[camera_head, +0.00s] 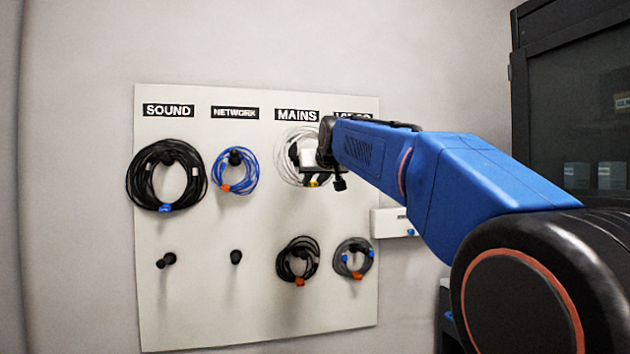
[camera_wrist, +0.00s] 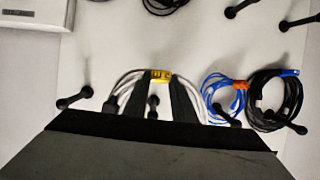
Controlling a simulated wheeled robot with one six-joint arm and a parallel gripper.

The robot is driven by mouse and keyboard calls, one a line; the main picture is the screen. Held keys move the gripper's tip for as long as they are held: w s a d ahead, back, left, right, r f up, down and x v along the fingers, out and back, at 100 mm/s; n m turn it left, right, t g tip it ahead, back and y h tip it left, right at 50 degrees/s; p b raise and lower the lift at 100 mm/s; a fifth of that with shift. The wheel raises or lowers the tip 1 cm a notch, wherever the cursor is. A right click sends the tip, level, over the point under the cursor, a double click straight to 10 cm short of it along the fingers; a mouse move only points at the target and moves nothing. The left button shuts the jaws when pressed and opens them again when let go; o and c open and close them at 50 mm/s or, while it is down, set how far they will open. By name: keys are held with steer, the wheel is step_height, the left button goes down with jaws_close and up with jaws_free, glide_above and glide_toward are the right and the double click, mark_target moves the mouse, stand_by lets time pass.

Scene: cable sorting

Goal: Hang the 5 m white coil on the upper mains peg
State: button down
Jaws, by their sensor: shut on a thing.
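The white coil (camera_head: 290,172) is in front of the pegboard under the MAINS label (camera_head: 297,115), partly hidden by my gripper (camera_head: 318,170). In the wrist view, my gripper (camera_wrist: 158,82) is shut on the coil at its yellow tag (camera_wrist: 161,75), with white strands (camera_wrist: 127,84) spreading to both sides. The upper mains peg (camera_wrist: 153,103) shows between the fingers, beside the tag and within the coil's outline. I cannot tell whether the coil rests on that peg. The rest of the coil is hidden behind my gripper.
The board (camera_head: 215,300) also holds a black coil (camera_head: 140,176) under SOUND, a blue coil (camera_head: 222,170) under NETWORK, and lower black (camera_head: 285,262) and grey (camera_head: 341,262) coils. Two lower pegs at left are bare. A white box (camera_head: 385,223) sits right of the board; a dark cabinet (camera_head: 560,100) stands further right.

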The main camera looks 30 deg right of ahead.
steer(key=r+x, duration=0.1)
steer(key=x, duration=1.4)
steer(key=shift+w+f, duration=0.15)
steer(key=shift+w, duration=0.3)
stand_by(1.5)
steer(key=shift+d+f, duration=0.1)
steer(key=shift+f, duration=0.1)
steer(key=c, duration=1.5)
jaws_free()
steer(key=shift+o, duration=0.5)
steer(key=shift+r, duration=0.1)
steer(key=v, duration=1.7)
steer(key=shift+s, duration=0.2)
